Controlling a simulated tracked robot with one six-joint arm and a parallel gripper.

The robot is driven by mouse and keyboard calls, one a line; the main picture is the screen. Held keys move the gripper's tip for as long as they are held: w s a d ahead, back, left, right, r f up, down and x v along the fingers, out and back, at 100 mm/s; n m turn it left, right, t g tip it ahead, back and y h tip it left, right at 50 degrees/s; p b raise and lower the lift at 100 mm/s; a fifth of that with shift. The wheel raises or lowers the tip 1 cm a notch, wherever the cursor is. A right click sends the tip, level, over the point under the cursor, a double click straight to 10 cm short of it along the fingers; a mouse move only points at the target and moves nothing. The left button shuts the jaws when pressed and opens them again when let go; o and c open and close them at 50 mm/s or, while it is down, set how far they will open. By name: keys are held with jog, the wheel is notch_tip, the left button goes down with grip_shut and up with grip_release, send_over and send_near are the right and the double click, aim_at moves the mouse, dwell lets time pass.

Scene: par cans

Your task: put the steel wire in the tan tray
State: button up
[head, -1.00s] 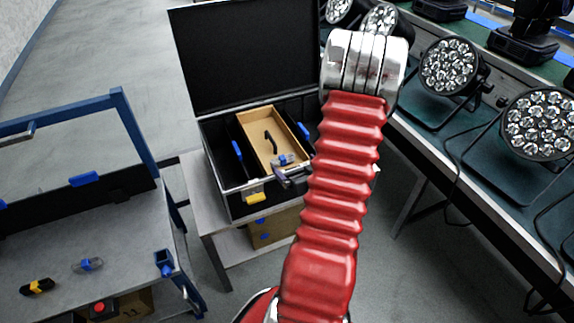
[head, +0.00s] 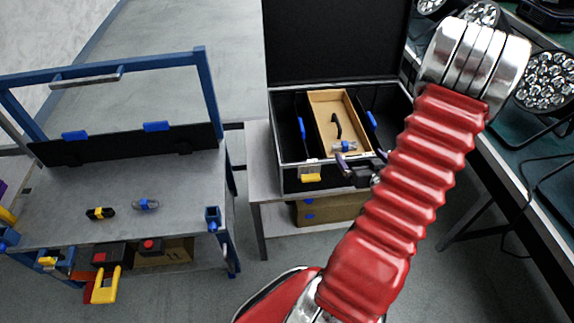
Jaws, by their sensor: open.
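The tan tray (head: 356,109) sits inside the open black case (head: 292,181) on a grey stand. A small grey bundle with a blue band (head: 345,147), seemingly the steel wire, lies at the near end of the tray, beside a black curved piece (head: 336,124). A similar grey bundle with a blue middle (head: 146,204) lies on the cart at left; I cannot tell their materials apart. My gripper (head: 361,158) is open at the case's front edge, just on the near side of the bundle in the tray, its fingers apart. My red arm hides the case's right front.
A yellow-and-black bundle (head: 101,213) lies on the cart top (head: 75,190). The case lid (head: 335,40) stands upright behind the tray. A table with par cans (head: 546,82) and cables stands at right.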

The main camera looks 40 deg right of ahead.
jog(key=shift+w, duration=0.1)
jog(key=w+a+r+n+g+y, duration=0.1)
jog(key=w+a+r+n+g, duration=0.1)
jog(key=w+a+r, duration=0.5)
jog(key=w+a+r+n+g+y, duration=0.15)
jog(key=w+a+r, duration=0.25)
jog(key=a+r, duration=0.5)
jog(key=s+a+r+n+y, duration=0.1)
jog(key=s+a+r, duration=0.2)
jog(key=a, duration=0.6)
jog(key=s+a+r+g+y, duration=0.1)
jog(key=s+a+r+y, duration=0.1)
jog(key=s+a, duration=0.3)
jog(key=s+a+r+n+g+y, duration=0.1)
jog(key=s+a+r, duration=0.2)
jog(key=a, duration=1.1)
jog(key=shift+s+r+n, duration=0.3)
jog(key=shift+s+n, duration=0.05)
jog(key=shift+s, duration=0.55)
